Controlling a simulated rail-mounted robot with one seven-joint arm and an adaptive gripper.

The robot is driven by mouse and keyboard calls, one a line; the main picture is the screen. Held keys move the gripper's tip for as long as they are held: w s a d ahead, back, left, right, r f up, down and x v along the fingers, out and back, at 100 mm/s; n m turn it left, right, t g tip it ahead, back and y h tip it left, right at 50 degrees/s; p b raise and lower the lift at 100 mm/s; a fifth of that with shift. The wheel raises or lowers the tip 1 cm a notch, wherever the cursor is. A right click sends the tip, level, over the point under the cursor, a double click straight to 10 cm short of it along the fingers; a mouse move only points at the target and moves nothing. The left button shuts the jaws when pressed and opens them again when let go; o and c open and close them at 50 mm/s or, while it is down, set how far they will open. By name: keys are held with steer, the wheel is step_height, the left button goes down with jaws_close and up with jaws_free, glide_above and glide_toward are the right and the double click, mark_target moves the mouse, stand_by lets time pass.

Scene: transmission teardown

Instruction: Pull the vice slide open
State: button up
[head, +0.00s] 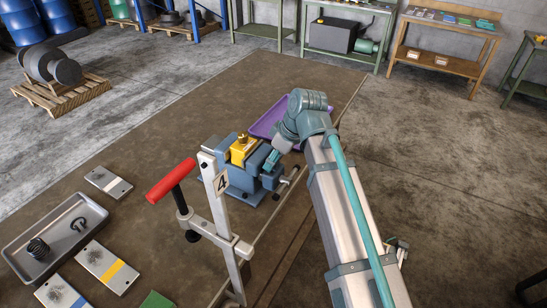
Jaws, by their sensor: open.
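A grey tray (18,250) with a spring and marked plates (107,267) lie at left.

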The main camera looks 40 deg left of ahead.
steer(key=shift+a+f, duration=0.2)
steer(key=shift+f, duration=0.25)
jaws_close()
